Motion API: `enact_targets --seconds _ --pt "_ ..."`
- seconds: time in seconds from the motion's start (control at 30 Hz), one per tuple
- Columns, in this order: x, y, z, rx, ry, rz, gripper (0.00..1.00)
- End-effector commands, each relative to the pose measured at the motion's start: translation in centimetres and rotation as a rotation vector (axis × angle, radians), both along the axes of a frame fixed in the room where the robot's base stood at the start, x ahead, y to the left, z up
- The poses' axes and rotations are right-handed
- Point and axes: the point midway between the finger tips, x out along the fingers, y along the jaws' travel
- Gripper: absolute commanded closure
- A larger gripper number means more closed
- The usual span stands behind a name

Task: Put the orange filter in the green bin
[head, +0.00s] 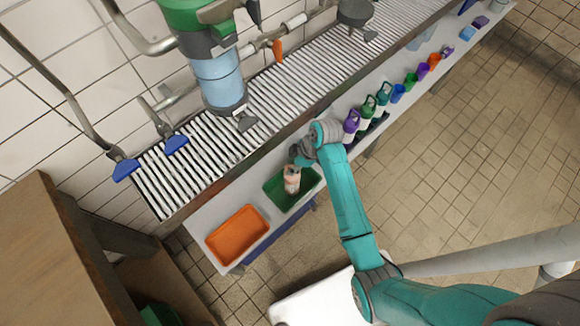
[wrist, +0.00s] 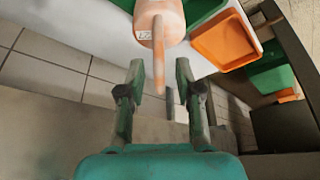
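The orange filter (head: 292,180) is pale orange with a light label. In the head view it appears upright within the outline of the green bin (head: 275,195); I cannot tell whether it touches the bin floor. In the wrist view the filter (wrist: 160,24) is just beyond my fingertips, its thin stem pointing between them. My gripper (wrist: 159,75) is open, with a gap on both sides of the stem. In the head view my gripper (head: 300,158) is at the bin's far edge, by the filter's top. The green bin (wrist: 203,10) shows partly in the wrist view.
An orange tray (head: 238,236) stands left of the green bin on the white ledge. Several coloured bottles (head: 368,112) and cups (head: 423,69) line the ledge to the right. A slatted metal grate (head: 270,105) with pipes runs behind. A brown cabinet (head: 40,240) stands at left.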

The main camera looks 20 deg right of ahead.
Motion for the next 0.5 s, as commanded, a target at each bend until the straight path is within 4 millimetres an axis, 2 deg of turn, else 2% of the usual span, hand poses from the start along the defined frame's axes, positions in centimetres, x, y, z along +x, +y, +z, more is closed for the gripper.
enact_targets --seconds 0.3,0.5 --pt "-1.0 -2.3 5.9 0.000 -0.004 -0.002 0.66" --pt "-1.5 -3.1 8.3 0.000 -0.002 -0.002 0.66"
